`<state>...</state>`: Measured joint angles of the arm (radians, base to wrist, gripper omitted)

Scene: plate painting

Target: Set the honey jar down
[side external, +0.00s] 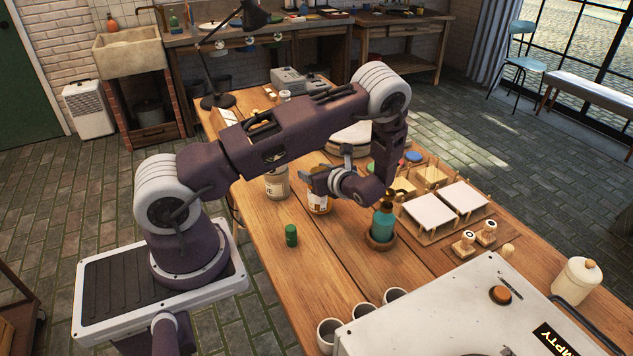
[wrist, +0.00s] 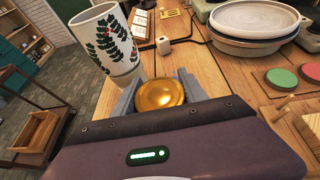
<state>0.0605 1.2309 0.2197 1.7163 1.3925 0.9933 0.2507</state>
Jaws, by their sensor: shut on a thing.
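The honey jar (side external: 319,205) shows in the side external view as a small amber jar with a pale label. Its upper part is partly hidden by my gripper (side external: 320,182). In the wrist view its round golden lid (wrist: 160,94) sits between the two grey fingers of my gripper (wrist: 157,96), one on each side. The gripper is shut on the jar. The jar looks upright, at or just above the wooden table (side external: 262,222); I cannot tell whether its base touches the wood.
A pale jar (side external: 277,186) stands close left of the honey jar. A green bottle (side external: 383,224) in a wooden dish stands to the right. A small green cylinder (side external: 291,235) stands nearer the front. In the wrist view, a leaf-painted white vessel (wrist: 112,42) and stacked round dishes (wrist: 255,20) stand beyond.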

